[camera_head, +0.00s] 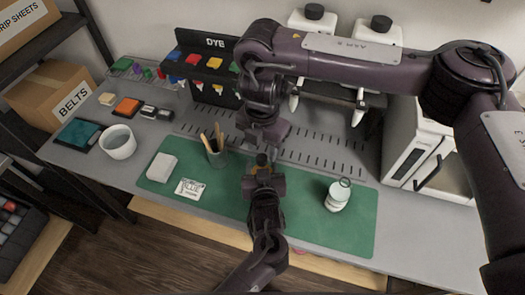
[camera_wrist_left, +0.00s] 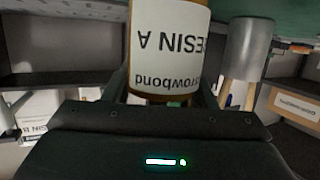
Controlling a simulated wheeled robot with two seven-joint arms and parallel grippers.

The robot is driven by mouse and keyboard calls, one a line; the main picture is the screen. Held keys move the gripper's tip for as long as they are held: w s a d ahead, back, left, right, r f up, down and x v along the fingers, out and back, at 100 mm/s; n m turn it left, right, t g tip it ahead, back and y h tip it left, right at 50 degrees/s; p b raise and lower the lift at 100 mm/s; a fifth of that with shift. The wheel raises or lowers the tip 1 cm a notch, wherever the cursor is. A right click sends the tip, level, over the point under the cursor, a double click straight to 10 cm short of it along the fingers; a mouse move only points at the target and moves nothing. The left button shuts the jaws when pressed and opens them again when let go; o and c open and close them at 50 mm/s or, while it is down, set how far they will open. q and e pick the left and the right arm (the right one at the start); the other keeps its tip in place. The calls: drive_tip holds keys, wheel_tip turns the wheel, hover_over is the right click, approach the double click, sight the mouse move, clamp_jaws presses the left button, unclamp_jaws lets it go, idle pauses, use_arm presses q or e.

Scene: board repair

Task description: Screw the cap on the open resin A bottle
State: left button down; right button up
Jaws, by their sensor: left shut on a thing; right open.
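The amber resin A bottle (camera_head: 261,169) is in my left gripper (camera_head: 264,182), over the green mat. In the left wrist view its white label (camera_wrist_left: 170,40) reads RESIN A upside down, and the bottle stands between the fingers. My left gripper is shut on it. My right gripper (camera_head: 262,140) is open just above the bottle top, pointing down. A small dark patch shows at the bottle's top; I cannot tell whether it is the cap or the opening. No cap is clearly visible elsewhere.
A clear jar with a white label (camera_head: 338,196) stands on the green mat (camera_head: 310,232) to the right. Dispensers and a white appliance (camera_head: 410,150) stand behind.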

drive_tip(key=shift+r, duration=0.65)
drive_tip(key=shift+c, duration=0.5)
drive_tip(key=shift+r+n, duration=0.2)
drive_tip(key=shift+n, duration=0.3)
drive_tip(key=n, duration=0.1)
drive_tip(key=r+n, duration=0.1)
drive_tip(key=n, duration=0.3)
drive_tip(key=shift+r, duration=0.3)
drive_tip(key=n, duration=0.2)
drive_tip(key=r+n, duration=0.1)
drive_tip(key=n, duration=0.3)
drive_tip(key=shift+r, duration=0.25)
